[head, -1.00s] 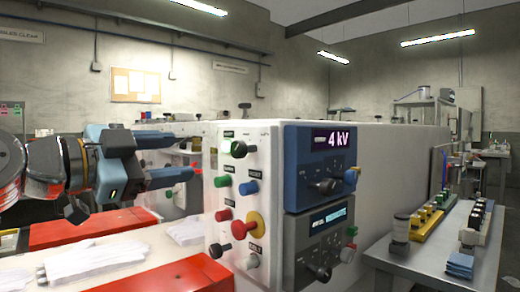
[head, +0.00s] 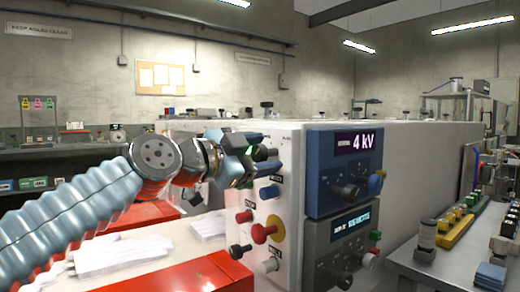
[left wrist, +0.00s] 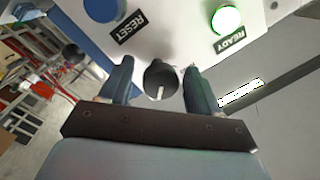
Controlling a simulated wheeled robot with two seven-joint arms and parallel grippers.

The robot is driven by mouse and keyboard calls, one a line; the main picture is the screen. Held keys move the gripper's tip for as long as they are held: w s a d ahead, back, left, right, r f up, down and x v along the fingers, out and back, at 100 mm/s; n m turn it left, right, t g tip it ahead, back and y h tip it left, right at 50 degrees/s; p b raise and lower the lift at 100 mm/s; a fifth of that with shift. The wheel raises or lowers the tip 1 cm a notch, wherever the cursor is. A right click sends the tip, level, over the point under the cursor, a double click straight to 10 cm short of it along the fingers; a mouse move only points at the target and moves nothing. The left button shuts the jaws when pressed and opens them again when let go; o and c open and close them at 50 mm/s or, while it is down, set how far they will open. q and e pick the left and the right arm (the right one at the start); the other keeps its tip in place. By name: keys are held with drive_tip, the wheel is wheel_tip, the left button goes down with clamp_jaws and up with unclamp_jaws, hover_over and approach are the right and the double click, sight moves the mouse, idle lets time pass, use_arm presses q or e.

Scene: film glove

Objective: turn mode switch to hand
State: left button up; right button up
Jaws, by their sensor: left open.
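The mode switch appears to be the black knob (left wrist: 160,80) with a white pointer line, on the white end panel of the cabinet. In the left wrist view it sits between the two fingers of my left gripper (left wrist: 157,74), which are open on either side of it; I cannot tell whether they touch it. In the head view my left gripper (head: 268,160) is at the upper part of the white panel (head: 286,225) and hides the knob. My right gripper is in neither view.
A blue button (left wrist: 102,9) marked RESET and a lit green READY lamp (left wrist: 226,19) are close to the fingers. Below are a red-and-yellow stop button (head: 264,233) and a black knob (head: 240,250). White gloves (head: 110,255) lie at left; a bench with small parts stands right.

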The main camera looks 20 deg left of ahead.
use_arm(q)
drive_tip(key=c, duration=1)
drive_tip(key=n, duration=0.4)
drive_tip(key=shift+r+g+p, duration=0.1)
drive_tip(key=shift+g+p, duration=0.2)
drive_tip(key=n, duration=0.4)
drive_tip(key=shift+w+n+g+p, duration=0.1)
drive_tip(key=shift+n+g+p, duration=0.2)
drive_tip(key=shift+n+p, duration=0.1)
drive_tip(key=n, duration=0.4)
drive_tip(key=shift+p, duration=0.35)
drive_tip(key=shift+a+n+g+h+p, duration=0.1)
drive_tip(key=shift+n+g+h+p, duration=0.35)
drive_tip(key=shift+n, duration=1.45)
